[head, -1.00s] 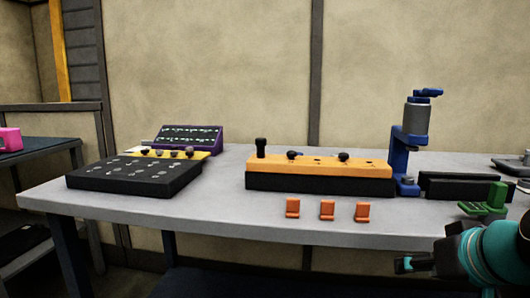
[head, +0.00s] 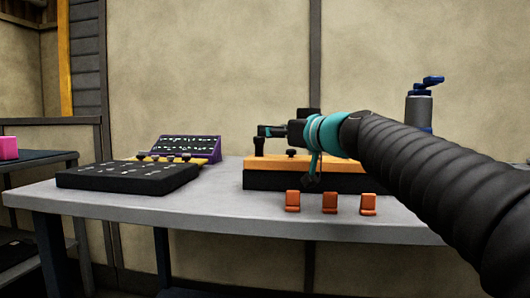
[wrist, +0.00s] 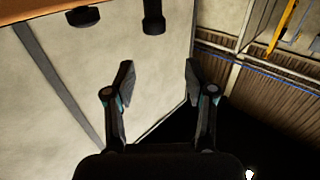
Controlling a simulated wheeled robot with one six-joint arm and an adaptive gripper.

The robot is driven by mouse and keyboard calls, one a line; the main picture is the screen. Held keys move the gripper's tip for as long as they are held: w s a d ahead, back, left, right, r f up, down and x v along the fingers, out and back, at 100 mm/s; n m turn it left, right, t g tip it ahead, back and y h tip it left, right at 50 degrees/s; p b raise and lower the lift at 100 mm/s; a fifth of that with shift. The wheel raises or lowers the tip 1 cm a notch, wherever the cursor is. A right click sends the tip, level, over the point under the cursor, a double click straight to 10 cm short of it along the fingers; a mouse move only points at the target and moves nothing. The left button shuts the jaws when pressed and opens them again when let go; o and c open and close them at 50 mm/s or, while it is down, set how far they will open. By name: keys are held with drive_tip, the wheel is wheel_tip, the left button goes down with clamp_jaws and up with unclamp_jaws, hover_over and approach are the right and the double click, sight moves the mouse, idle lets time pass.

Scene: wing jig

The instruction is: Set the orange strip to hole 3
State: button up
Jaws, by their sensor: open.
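The orange strip (head: 262,162) lies along the top of a long black block (head: 262,181) on the grey table. A tall black knob (head: 259,147) stands at its left end and a shorter dark knob (head: 291,153) stands to its right. My gripper (head: 264,131) is just above the tall knob in the head view. In the wrist view my gripper (wrist: 159,75) is open with nothing between its fingers. That view looks upside down; the strip's edge (wrist: 30,8) and two dark knobs (wrist: 153,18) show at its top. My arm hides the strip's right part and its holes.
Three small orange blocks (head: 329,203) stand in front of the strip on the table's front edge. A black perforated board (head: 125,178) and a purple rack (head: 190,147) are at left. A blue and grey press (head: 419,108) stands behind my arm.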

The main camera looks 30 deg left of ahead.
sight(262, 140)
drive_tip(key=f+b, duration=0.1)
drive_tip(key=w+f+b, duration=0.1)
drive_tip(key=shift+a+f, duration=0.2)
drive_tip(key=shift+f, duration=0.15)
drive_tip(key=shift+p+x, duration=0.9)
drive_tip(key=shift+x, duration=2.8)
clamp_jaws()
